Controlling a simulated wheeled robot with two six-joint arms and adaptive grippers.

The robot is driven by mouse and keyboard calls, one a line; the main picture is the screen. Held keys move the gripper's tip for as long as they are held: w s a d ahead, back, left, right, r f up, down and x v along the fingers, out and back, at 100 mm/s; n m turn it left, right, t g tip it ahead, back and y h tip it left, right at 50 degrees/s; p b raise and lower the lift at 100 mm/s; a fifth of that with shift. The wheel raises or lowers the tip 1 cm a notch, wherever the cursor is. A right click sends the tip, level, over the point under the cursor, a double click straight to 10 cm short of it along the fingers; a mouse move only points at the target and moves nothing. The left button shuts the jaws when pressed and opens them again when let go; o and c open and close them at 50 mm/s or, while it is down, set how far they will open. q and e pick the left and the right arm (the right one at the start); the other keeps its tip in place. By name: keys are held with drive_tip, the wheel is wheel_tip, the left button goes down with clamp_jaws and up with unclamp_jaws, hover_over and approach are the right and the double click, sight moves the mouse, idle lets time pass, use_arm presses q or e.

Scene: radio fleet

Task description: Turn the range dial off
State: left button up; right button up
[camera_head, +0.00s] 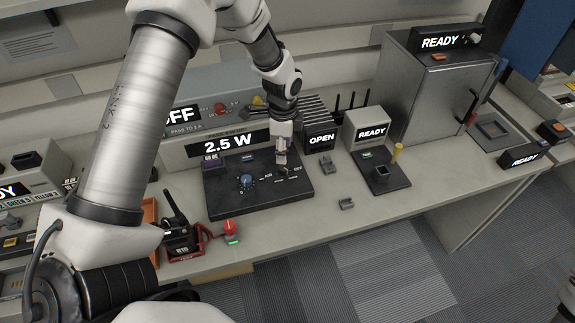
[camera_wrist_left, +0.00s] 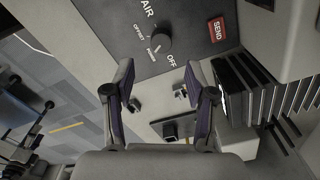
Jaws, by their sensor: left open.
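A dark dial (camera_wrist_left: 157,41) is set in a black panel. I cannot tell for sure that this is the range dial. A blue knob (camera_head: 246,182) sits further left on the panel (camera_head: 225,204) in the head view. My left gripper (camera_head: 282,160) points down over the panel's right part. In the left wrist view its fingers (camera_wrist_left: 159,82) are open and empty, with the dial beyond their tips, roughly between them.
A display reading 2.5 W (camera_head: 228,145) stands behind the panel. A box reading OPEN (camera_head: 322,138) and one reading READY (camera_head: 371,131) stand to the right. A red holder with a radio (camera_head: 180,238) is at front left.

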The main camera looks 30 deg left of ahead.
sight(284, 167)
use_arm(q)
wheel_tip(284, 167, down, 7)
drive_tip(key=shift+w+f+p, duration=0.1)
drive_tip(key=shift+f+p, duration=0.05)
drive_tip(key=shift+p, duration=0.5)
clamp_jaws()
